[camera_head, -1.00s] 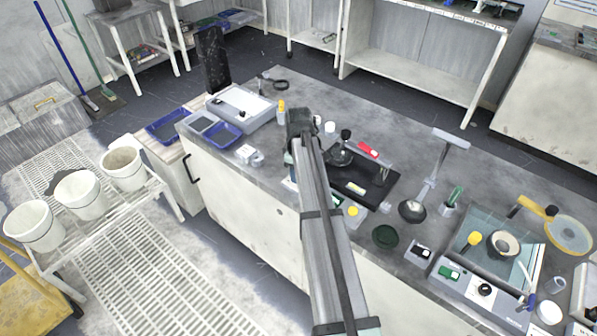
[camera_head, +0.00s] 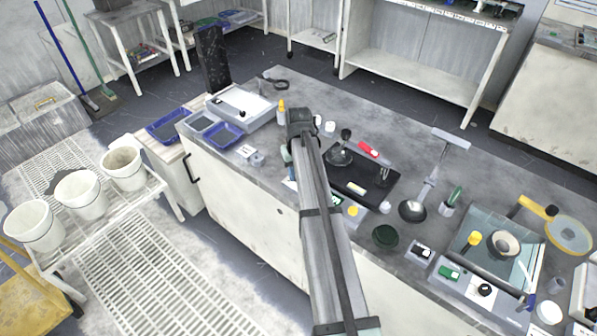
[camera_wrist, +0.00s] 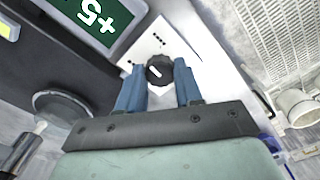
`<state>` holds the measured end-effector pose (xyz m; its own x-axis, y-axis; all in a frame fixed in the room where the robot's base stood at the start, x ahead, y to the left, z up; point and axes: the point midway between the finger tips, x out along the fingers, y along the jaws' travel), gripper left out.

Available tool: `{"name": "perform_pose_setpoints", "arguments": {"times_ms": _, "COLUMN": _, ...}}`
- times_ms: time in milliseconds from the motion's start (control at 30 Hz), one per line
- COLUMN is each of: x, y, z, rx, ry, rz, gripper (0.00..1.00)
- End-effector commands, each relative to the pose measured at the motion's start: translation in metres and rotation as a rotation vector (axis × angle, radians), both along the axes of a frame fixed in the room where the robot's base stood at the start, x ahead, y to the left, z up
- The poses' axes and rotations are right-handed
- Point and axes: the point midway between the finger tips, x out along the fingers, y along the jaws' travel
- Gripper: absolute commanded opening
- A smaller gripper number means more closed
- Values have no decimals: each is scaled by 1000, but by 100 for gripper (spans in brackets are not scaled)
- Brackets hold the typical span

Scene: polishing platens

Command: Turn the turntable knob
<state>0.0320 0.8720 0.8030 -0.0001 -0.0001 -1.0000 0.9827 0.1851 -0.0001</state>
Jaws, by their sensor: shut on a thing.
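The knob (camera_wrist: 160,71) is small, round and black with a white mark. It sits on a pale panel beside a dark green display (camera_wrist: 98,14) with white digits in the wrist view. My gripper (camera_wrist: 157,76) has its two blue fingers on either side of the knob, shut on it. In the head view my arm covers the knob and most of the device, and the fingers do not show clearly. A round grey disc (camera_wrist: 62,112) lies left of the fingers in the wrist view; I cannot tell if it is the turntable.
A black base (camera_head: 377,190) with a clamp stands just right of my arm. A red-handled tool (camera_head: 368,149) lies behind it. Blue trays (camera_head: 225,135) lie to the left.

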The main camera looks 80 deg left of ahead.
Motion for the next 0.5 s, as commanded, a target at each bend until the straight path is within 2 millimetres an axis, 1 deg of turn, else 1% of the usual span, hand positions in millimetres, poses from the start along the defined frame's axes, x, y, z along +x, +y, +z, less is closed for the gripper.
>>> {"name": "perform_pose_setpoints", "arguments": {"times_ms": 300, "x": 0, "y": 0, "z": 0, "rx": 0, "ry": 0, "rz": -298, "gripper": 4}}
{"name": "perform_pose_setpoints", "arguments": {"times_ms": 500, "x": -1, "y": 0, "z": 0, "rx": 0, "ry": 0, "rz": -464, "gripper": 4}}
